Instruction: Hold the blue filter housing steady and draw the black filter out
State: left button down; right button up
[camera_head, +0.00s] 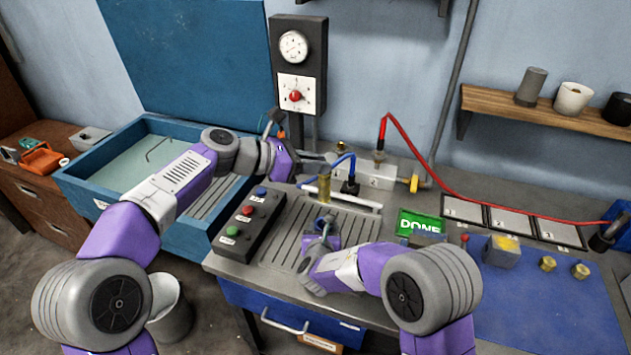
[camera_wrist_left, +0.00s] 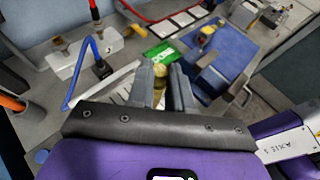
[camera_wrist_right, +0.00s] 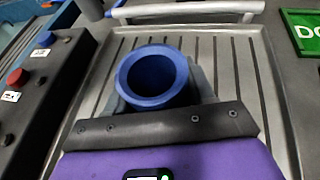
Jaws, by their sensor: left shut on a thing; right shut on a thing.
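The blue filter housing (camera_wrist_right: 152,78) is an open-topped blue cup, upright above the ribbed tray in the right wrist view. Its inside is dark and I see no filter in it. My right gripper (camera_head: 320,235) is shut on it, and little of the housing (camera_head: 325,220) shows in the head view. A brass-coloured cylinder (camera_head: 324,188), seemingly the filter, hangs upright above the housing and apart from it; I see no black on it. My left gripper (camera_head: 324,166) is shut on its upper end, which also shows between the fingers in the left wrist view (camera_wrist_left: 159,71).
A grey ribbed tray (camera_head: 278,247) lies under both grippers. A button box (camera_head: 250,222) stands to its left. A valve block (camera_head: 376,176) with a blue hose (camera_head: 338,161) is behind. A green DONE sign (camera_head: 420,225) and a blue mat (camera_head: 540,310) lie right.

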dwell(0.3)
jog(key=o, duration=1.4)
